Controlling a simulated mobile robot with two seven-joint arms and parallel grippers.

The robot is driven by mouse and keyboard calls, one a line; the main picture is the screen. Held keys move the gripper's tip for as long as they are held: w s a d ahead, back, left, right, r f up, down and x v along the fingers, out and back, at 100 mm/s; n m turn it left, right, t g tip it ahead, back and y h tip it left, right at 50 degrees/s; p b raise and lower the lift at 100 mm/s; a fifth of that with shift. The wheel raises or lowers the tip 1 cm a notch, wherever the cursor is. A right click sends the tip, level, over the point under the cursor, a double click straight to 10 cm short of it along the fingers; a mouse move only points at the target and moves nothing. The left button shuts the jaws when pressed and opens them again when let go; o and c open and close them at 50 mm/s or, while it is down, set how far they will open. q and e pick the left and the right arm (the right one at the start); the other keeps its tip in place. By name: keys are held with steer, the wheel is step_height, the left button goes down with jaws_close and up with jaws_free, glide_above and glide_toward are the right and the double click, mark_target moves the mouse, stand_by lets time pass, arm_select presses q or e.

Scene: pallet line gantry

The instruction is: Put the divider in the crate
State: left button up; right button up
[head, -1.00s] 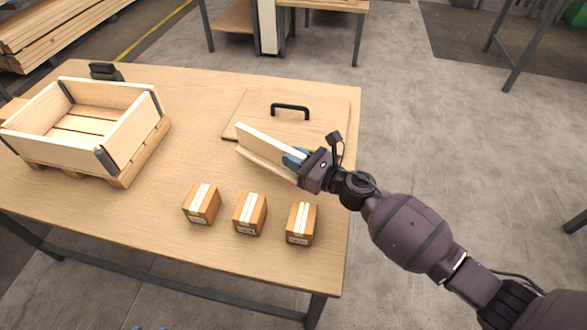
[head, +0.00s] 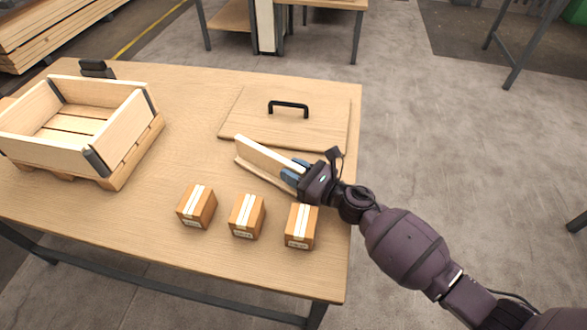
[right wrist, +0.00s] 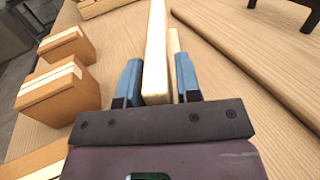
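The divider (head: 268,156) is a pale, flat wooden board standing on edge above the right part of the table. A second thin pale strip shows along its near, lower side; I cannot tell whether it is part of the divider. My right gripper (head: 297,172) is shut on the divider's right end. In the right wrist view the blue-padded fingers (right wrist: 158,82) lie on either side of the divider (right wrist: 155,45). The crate (head: 120,133), open-topped pale wood with dark corners, stands at the table's left and looks empty. My left gripper is not in view.
Three small taped cartons (head: 197,207), (head: 247,217), (head: 301,227) stand near the front edge. A flat wooden lid (head: 250,112) with a black handle (head: 288,106) lies behind the divider. A small dark object (head: 96,68) is behind the crate. The table middle (head: 185,130) is clear.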

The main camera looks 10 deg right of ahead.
steer(key=shift+o, duration=0.9)
steer(key=shift+r, duration=0.1)
steer(key=shift+r, duration=0.15)
steer(key=shift+s+d, duration=0.15)
steer(key=shift+d, duration=0.1)
steer(key=v, duration=1.1)
steer(key=shift+s+d+p, duration=0.15)
steer(key=shift+s+p, duration=0.1)
steer(key=shift+p, duration=0.05)
